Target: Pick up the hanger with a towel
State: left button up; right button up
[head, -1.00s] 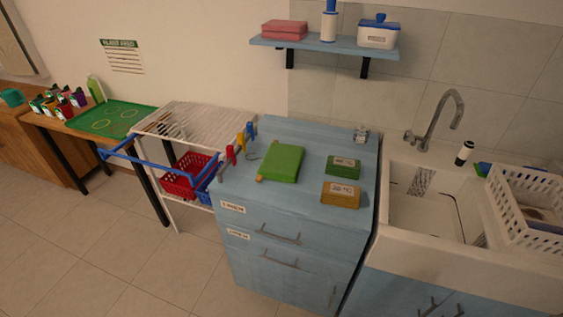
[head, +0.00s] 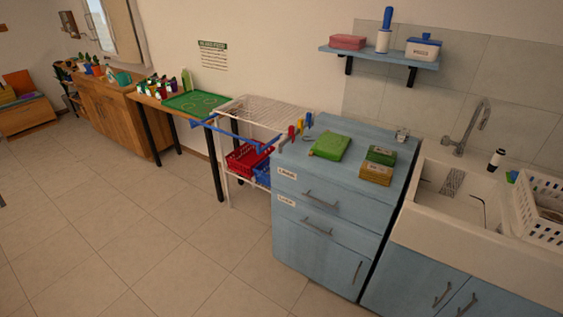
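A folded green cloth (head: 331,146), likely the towel, lies flat on top of the blue cabinet (head: 318,213), toward its left side. A small tan end, perhaps part of the hanger, shows at the cloth's near left corner. The rest of a hanger cannot be made out. Neither of my grippers is in view.
Red and blue clips stand by the cloth. Green and brown boxes (head: 376,173) lie to its right. A blue rail (head: 235,132) juts from the white wire rack (head: 268,112). A sink (head: 450,196) stands right. The tiled floor (head: 130,225) is clear.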

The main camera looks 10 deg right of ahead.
aim_at(333, 146)
jog(key=z, duration=0.1)
jog(key=k, duration=0.2)
jog(key=u, duration=1.35)
jog(key=i, duration=2)
jog(key=z, duration=0.45)
